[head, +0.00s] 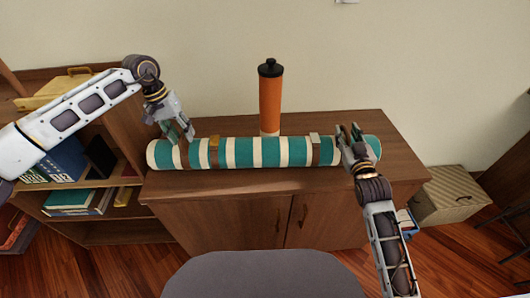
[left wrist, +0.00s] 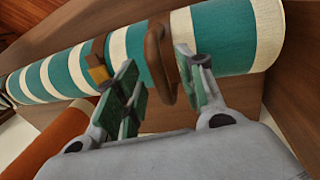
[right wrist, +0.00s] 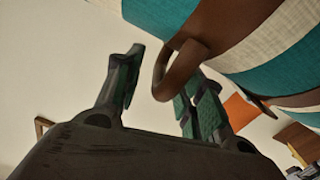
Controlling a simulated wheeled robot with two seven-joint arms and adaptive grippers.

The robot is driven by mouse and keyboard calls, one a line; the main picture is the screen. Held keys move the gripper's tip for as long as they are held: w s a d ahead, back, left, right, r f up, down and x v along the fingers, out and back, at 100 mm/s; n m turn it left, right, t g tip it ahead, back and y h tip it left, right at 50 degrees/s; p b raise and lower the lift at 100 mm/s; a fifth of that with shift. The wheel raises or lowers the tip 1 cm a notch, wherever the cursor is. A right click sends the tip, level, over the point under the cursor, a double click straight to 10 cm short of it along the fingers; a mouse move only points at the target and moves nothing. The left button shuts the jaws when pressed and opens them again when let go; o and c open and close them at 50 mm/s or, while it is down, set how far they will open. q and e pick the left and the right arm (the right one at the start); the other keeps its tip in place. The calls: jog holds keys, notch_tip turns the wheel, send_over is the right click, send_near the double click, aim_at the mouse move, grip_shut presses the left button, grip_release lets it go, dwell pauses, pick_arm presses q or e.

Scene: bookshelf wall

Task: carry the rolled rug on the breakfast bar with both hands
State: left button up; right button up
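The rolled rug (head: 243,152) has teal and cream stripes and lies across the wooden cabinet top, with brown straps and buckles around it. My left gripper (head: 181,138) is over the rug's left part, fingers apart. In the left wrist view a brown loop handle (left wrist: 158,62) on the rug shows between the tips of the open left gripper (left wrist: 160,78). My right gripper (head: 350,131) is at the rug's right part, fingers apart. In the right wrist view another brown loop handle (right wrist: 165,72) shows between the open fingers of the right gripper (right wrist: 163,78). Neither gripper visibly pinches its handle.
An orange bottle (head: 270,98) with a black lid stands just behind the rug's middle. The wooden cabinet (head: 235,218) has doors in front. A bookshelf with books (head: 70,199) adjoins at left. A grey chair back (head: 262,275) is in front. A beige box (head: 446,195) stands at right.

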pick_arm(q)
jog(key=shift+d+f, duration=0.1)
jog(key=shift+f, duration=0.4)
pick_arm(e)
jog(key=shift+w, duration=0.55)
pick_arm(q)
grip_shut()
pick_arm(e)
grip_shut()
pick_arm(q)
jog(key=shift+w+r, duration=0.1)
jog(key=shift+r, duration=0.05)
pick_arm(e)
jog(key=shift+r, duration=0.2)
